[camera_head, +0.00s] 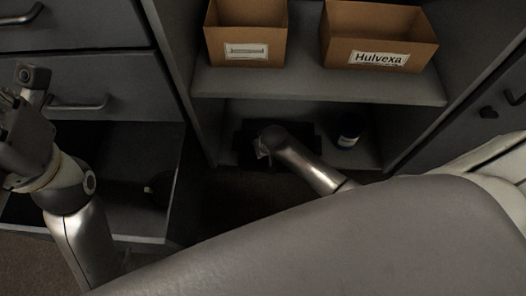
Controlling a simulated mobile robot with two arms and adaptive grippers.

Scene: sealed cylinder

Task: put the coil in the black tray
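A black tray (304,136) appears as a dark, flat shape on the lower shelf, partly hidden by my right arm. My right gripper (263,147) is at the tray, over its middle; its fingers are small and dark, and I cannot tell whether it is open or shut. I cannot make out the coil for certain. A dark object with a small pale spot (150,189) lies in the open drawer at lower left; what it is stays unclear. My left gripper (14,100) is raised at the left edge, in front of the drawers, its fingers partly cut off.
Two open cardboard boxes stand on the upper shelf, the left one (246,50) and the right one (379,58), labelled "Hulvexa". A dark jar (348,131) stands on the lower shelf right of the tray. The open drawer (150,239) juts out at lower left.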

